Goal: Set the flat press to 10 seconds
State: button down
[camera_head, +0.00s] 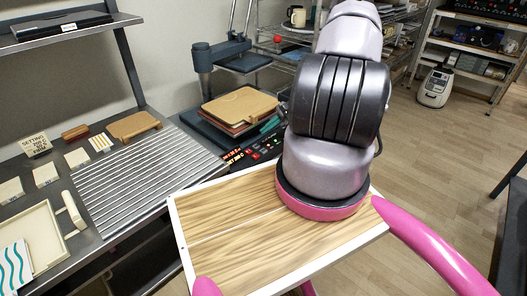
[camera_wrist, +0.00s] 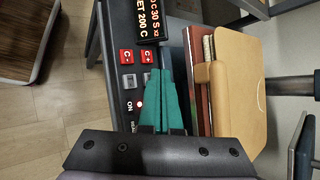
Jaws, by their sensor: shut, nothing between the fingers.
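The flat press (camera_head: 222,56) stands at the back of the bench, a blue-grey frame with a control panel (camera_head: 255,152) at its front right. In the wrist view the panel (camera_wrist: 128,101) has red C- and C+ buttons (camera_wrist: 137,57), grey buttons (camera_wrist: 137,80) below them and a lit red light by ON. Its display (camera_wrist: 153,22) is partly cut off; "200 C" and what looks like "30 S" can be read. My gripper (camera_wrist: 156,72) has teal fingers, shut and empty. In that view they overlap the panel's right side, beside the buttons; contact cannot be told.
A ribbed metal surface (camera_head: 140,178) and small blocks lie on the bench at left. Open floor (camera_head: 430,150) is at right.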

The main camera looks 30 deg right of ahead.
aim_at(266, 150)
jog(key=shift+f, duration=3.2)
jog(key=shift+f, duration=0.1)
jog(key=shift+f, duration=0.3)
jog(key=shift+f, duration=0.45)
jog(key=shift+r, duration=0.9)
jog(key=shift+r, duration=2.5)
